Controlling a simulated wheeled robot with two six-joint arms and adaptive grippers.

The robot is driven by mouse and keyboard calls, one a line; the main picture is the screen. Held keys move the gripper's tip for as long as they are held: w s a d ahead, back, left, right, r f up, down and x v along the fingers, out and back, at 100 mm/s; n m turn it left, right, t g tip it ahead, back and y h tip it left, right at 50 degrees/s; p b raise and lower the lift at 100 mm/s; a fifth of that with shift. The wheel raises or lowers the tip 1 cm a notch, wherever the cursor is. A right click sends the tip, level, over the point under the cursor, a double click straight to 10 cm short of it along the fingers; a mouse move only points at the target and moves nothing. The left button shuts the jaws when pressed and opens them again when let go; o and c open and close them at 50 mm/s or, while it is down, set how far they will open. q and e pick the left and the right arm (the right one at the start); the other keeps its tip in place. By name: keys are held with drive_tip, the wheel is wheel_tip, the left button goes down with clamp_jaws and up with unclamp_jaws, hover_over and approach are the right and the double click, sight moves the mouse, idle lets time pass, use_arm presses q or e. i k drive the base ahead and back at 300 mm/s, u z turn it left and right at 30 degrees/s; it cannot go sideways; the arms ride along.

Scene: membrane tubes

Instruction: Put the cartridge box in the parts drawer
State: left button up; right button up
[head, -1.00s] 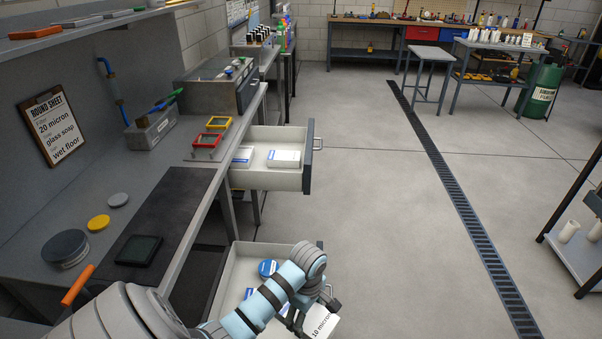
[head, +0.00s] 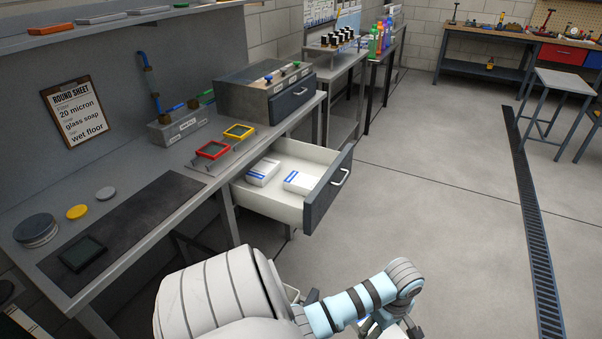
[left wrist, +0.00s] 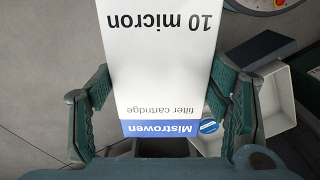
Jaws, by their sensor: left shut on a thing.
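My left gripper (left wrist: 163,98) is shut on a white cartridge box (left wrist: 158,55) with a blue band, printed "10 micron" and "Mistrowen"; the text is upside down in the left wrist view. In the head view the left gripper (head: 390,326) is at the bottom edge, and the box is almost wholly hidden or cut off. An open upper drawer (head: 327,198) under the bench holds two white boxes (head: 301,182) with blue labels. The gripper is in front of and to the right of this drawer. No label shows which drawer is for parts. My right gripper is out of view.
In the left wrist view, an open white drawer (left wrist: 282,103) with a blue round item (left wrist: 208,126) lies below the box. The bench (head: 140,225) with a dark mat runs along the left. The floor (head: 440,220) right of the upper drawer is clear.

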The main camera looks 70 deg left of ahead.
sight(292, 203)
drive_tip(key=u, duration=0.75)
drive_tip(key=i, duration=1.15)
drive_tip(key=u, duration=1.25)
